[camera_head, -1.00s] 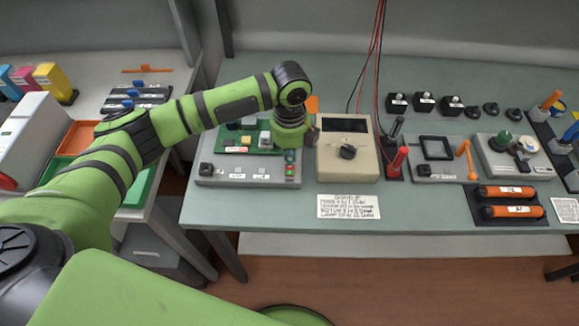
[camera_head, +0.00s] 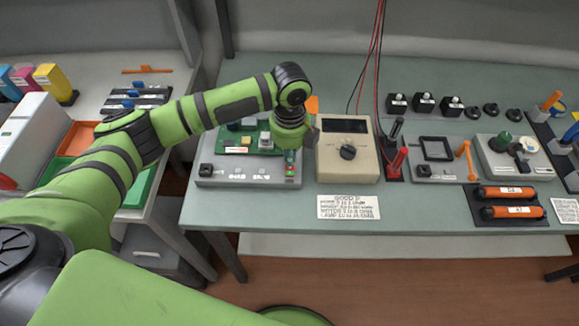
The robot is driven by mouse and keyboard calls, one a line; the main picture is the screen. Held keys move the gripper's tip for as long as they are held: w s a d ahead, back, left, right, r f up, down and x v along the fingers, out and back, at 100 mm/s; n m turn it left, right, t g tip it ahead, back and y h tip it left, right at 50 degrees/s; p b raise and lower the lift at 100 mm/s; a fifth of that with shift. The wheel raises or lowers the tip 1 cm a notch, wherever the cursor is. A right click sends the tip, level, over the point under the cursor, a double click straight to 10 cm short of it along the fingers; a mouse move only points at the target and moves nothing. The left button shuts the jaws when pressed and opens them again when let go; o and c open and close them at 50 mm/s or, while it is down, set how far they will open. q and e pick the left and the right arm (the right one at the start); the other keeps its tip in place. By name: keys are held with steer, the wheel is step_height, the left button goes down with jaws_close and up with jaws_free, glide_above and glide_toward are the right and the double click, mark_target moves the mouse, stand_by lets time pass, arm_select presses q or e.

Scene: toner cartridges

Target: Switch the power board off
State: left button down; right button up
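The power board (camera_head: 240,178) is a grey base with a green circuit board (camera_head: 238,149) on it, at the left of the long table. A black switch or knob (camera_head: 206,170) sits at its front left corner. Small red and green parts (camera_head: 290,171) show at its right end. My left arm reaches in from the left, and its wrist is over the board's right end. My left gripper (camera_head: 311,138) is mostly hidden by the wrist; only a small dark piece shows, close to the beige meter. I cannot see its fingertips. My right gripper is out of view.
The beige meter (camera_head: 347,166) with a dial stands just right of the board. Black and red probes (camera_head: 397,158) stand beside it, with cables hanging from above. A printed card (camera_head: 348,207) lies in front. A grey fixture (camera_head: 438,172) and orange cylinders (camera_head: 508,192) are farther right.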

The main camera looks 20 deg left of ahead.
arm_select(q)
steer(key=shift+s+f+b, duration=0.1)
steer(key=shift+f+b, duration=0.4)
steer(key=shift+f, duration=0.8)
stand_by(0.4)
steer(key=shift+r, duration=0.1)
step_height(320, 180, up, 7)
steer(key=p, duration=0.8)
stand_by(0.5)
